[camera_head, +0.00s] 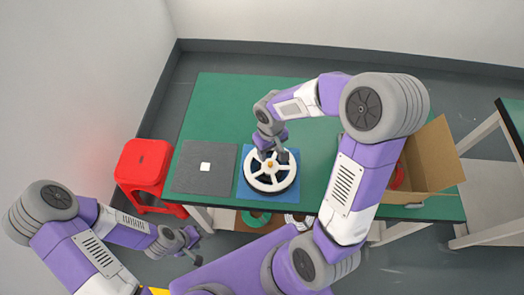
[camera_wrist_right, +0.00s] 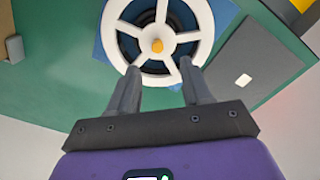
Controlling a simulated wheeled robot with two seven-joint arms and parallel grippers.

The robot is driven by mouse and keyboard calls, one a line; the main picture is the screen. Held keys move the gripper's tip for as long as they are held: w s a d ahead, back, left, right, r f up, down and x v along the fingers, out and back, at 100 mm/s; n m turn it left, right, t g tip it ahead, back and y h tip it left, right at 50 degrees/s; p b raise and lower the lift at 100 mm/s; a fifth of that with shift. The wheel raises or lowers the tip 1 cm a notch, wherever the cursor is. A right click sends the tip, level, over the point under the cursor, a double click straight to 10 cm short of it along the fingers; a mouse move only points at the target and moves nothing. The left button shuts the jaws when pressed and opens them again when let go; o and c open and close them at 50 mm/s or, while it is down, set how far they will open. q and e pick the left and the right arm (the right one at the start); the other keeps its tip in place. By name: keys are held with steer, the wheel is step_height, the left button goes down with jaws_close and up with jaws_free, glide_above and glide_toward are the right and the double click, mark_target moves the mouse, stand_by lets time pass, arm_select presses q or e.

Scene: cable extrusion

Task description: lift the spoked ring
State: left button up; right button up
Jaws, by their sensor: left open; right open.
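The white spoked ring (camera_head: 270,185) lies on a blue mat (camera_head: 262,152) on the green table, with an orange knob at its hub. It also shows in the right wrist view (camera_wrist_right: 158,72), just beyond my fingertips. My right gripper (camera_head: 270,152) is over the far side of the ring, fingers open and apart, with nothing between them. Whether the fingertips touch the ring, I cannot tell. My left gripper (camera_head: 192,247) is open and empty, off the near left side of the table. Part of the ring's far rim is hidden by my right gripper.
A dark grey mat (camera_head: 187,182) with a white square lies left of the blue mat. A red stool (camera_head: 143,165) stands left of the table. An open cardboard box (camera_head: 432,155) sits at the right, partly behind my right arm. The table's far left is clear.

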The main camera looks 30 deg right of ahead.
mark_target(271, 164)
steer(key=f+b, duration=0.1)
steer(key=f, duration=0.2)
steer(key=f+b, duration=0.1)
steer(key=f, duration=0.3)
steer(key=shift+s+d+f, duration=0.2)
steer(key=shift+f, duration=0.1)
steer(key=shift+c, duration=0.5)
jaws_close()
